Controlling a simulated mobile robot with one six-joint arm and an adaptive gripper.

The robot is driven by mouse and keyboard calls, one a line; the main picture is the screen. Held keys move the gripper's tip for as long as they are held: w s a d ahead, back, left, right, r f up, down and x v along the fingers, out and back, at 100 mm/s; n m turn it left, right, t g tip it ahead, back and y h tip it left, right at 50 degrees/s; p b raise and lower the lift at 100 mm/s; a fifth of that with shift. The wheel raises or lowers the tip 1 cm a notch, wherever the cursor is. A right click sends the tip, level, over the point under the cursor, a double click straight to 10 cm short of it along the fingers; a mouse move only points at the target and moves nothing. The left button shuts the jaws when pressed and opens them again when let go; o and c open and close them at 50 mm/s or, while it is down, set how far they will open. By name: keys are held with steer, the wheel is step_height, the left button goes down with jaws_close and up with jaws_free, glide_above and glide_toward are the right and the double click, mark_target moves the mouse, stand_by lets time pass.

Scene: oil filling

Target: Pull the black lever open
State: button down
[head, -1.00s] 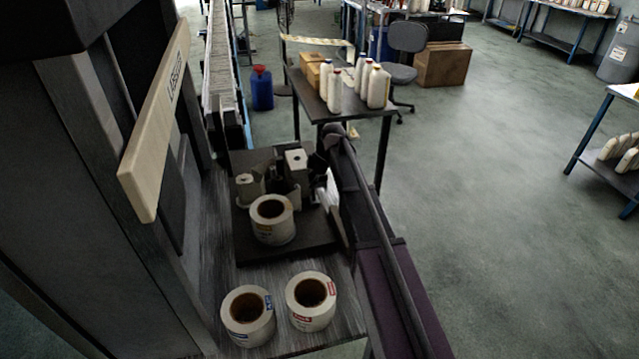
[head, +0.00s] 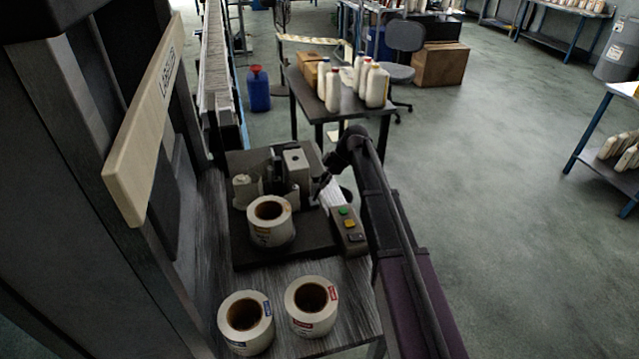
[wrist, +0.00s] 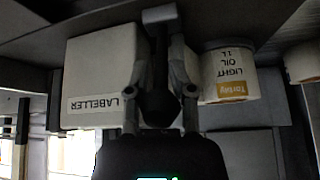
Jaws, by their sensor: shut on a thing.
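The labeller (head: 297,163) stands on a dark base plate on the bench in the head view. In the wrist view its white box (wrist: 100,65) shows the word LABELLER upside down. The black lever (wrist: 158,103) shows as a dark rounded shape between my fingers in the wrist view. My gripper (wrist: 161,62) is shut on the lever, with one finger on each side. In the head view my gripper (head: 322,184) is small and dark at the labeller's right side, and the lever cannot be made out there.
A label roll (head: 268,222) sits on the base plate, and two more rolls (head: 246,318) (head: 312,305) stand in front. A button box (head: 347,230) is beside the plate. A table with white bottles (head: 376,86) stands behind. The floor at right is open.

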steer(key=shift+w+d+f, duration=0.1)
steer(key=shift+w+d, duration=0.05)
steer(key=shift+d, duration=0.1)
stand_by(0.3)
steer(key=c, duration=0.7)
jaws_free()
steer(key=s+d+m+h, duration=0.1)
steer(key=s+d+m, duration=0.2)
steer(key=s, duration=0.1)
steer(key=s+d+m+h, duration=0.1)
steer(key=s+d+m, duration=0.1)
steer(key=s+d, duration=0.1)
steer(key=s+d+f+m, duration=0.1)
steer(key=s+d+m, duration=0.2)
steer(key=s+d, duration=0.1)
steer(key=shift+s+m+t+h+p, duration=0.3)
steer(key=shift+s+h+p, duration=0.1)
steer(key=shift+s, duration=0.45)
steer(key=shift+s+d+m+h+p, duration=0.1)
steer(key=shift+s+d+m+h, duration=0.45)
steer(key=shift+s+d+m, duration=1.55)
steer(key=shift+s+d+m+h+p, duration=0.15)
steer(key=shift+s+d+m+h, duration=0.55)
steer(key=shift+s+m, duration=1.5)
steer(key=shift+s+d+m+h+p, duration=0.1)
steer(key=shift+s+d+m+h, duration=0.35)
steer(key=shift+s+d+m, duration=1.85)
